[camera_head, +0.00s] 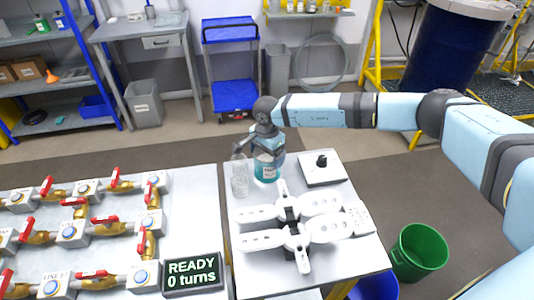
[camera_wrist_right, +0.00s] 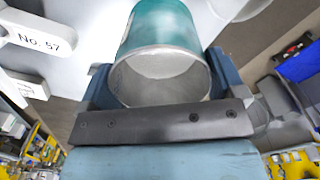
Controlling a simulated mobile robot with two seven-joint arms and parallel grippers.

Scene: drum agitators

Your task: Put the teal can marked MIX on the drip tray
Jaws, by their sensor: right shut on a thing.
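The teal can (camera_head: 266,170) is at the far left part of the white table, with a pale label on its side. My right gripper (camera_head: 266,153) is shut on it from above. In the right wrist view the can (camera_wrist_right: 162,45) sits between the two fingers of my right gripper (camera_wrist_right: 160,85), its grey round end facing the camera. I cannot tell whether the can touches the table. I cannot make out a drip tray for certain. My left gripper is not in view.
A clear bottle (camera_head: 239,176) stands close left of the can. A white box with a black knob (camera_head: 322,168) is to the right. White paddle agitators (camera_head: 290,228) fill the table's middle. Left is a valve bench (camera_head: 190,205) with a READY display (camera_head: 192,273). A green bin (camera_head: 419,252) stands right.

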